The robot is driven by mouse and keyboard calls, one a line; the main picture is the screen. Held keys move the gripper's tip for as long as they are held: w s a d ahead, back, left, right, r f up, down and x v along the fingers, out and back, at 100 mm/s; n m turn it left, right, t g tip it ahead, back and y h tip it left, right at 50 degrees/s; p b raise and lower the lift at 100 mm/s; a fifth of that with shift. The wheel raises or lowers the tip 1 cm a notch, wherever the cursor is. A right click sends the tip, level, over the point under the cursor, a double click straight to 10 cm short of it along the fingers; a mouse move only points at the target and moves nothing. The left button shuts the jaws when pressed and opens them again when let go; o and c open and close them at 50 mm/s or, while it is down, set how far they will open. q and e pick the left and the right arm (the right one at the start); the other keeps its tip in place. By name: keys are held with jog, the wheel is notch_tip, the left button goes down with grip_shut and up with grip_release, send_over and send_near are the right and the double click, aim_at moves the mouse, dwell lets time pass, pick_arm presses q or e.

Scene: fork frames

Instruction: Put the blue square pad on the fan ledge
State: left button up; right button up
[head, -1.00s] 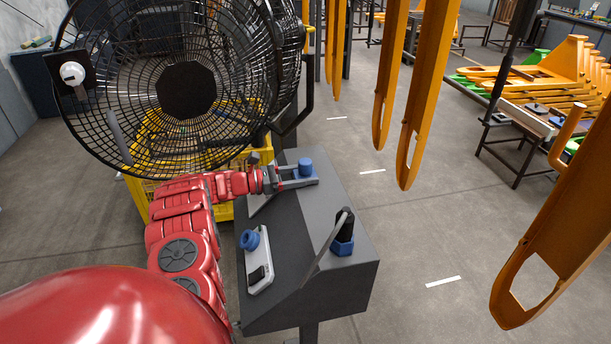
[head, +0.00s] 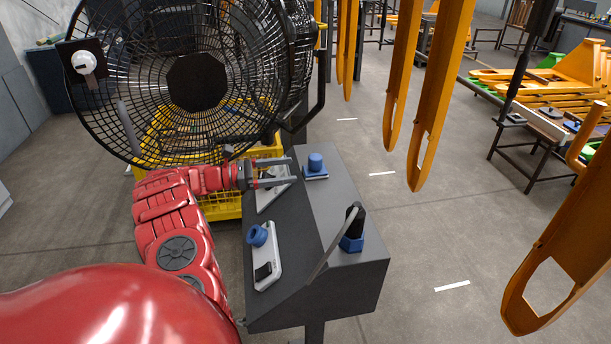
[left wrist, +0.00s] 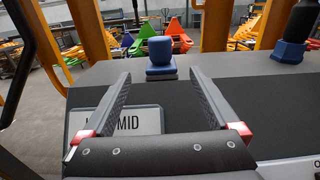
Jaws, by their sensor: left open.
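A blue piece with a square base and a round knob (head: 315,166) stands upright on the far part of the dark sloped console beside the fan (head: 196,82). It also shows in the left wrist view (left wrist: 160,57), beyond my fingertips. A second blue square base (head: 351,245) with a black upright handle stands at the console's near right corner. I cannot tell for sure which is the pad. The console's dark flat top (head: 335,200) seems to be the ledge. My left gripper (head: 289,172) is open and empty, left of the knobbed piece and apart from it. My right gripper is out of view.
A white device (head: 265,268) with a blue ring lies on the console's near slope. A yellow crate (head: 215,206) stands behind my arm. Orange forks (head: 436,95) hang on the right over open floor.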

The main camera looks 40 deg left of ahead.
pick_arm(q)
jog(key=shift+b+v, duration=0.45)
jog(key=shift+v, duration=1.3)
